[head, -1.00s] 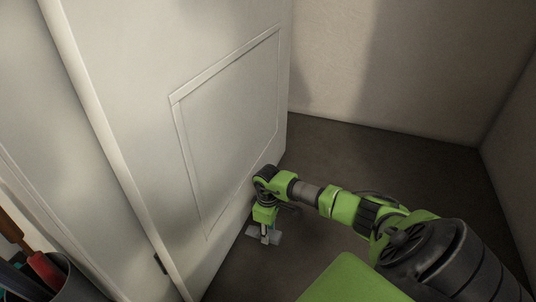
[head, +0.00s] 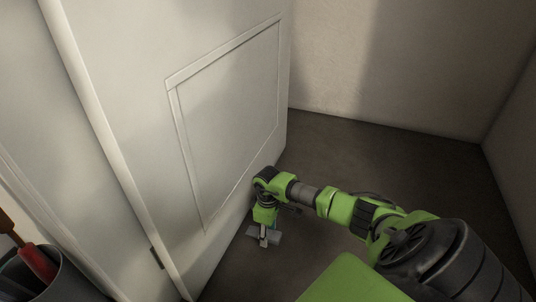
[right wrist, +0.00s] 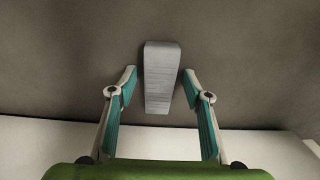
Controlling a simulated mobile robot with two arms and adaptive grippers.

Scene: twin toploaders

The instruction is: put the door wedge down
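The door wedge (right wrist: 161,80) is a light grey block that lies on the dark floor close to the foot of the white door (head: 225,120). In the head view the wedge (head: 274,238) shows partly, below my right gripper (head: 264,236). In the right wrist view the fingers of my right gripper (right wrist: 159,84) stand open on both sides of the wedge. A gap shows at the left finger; the right fingertip is very close to the wedge, and contact is unclear. My left gripper is not in view.
A dark bin (head: 62,281) with a red-handled tool (head: 37,262) stands at the lower left. Pale walls (head: 410,60) close off the back and right. The dark floor (head: 340,155) between the door and the walls is clear.

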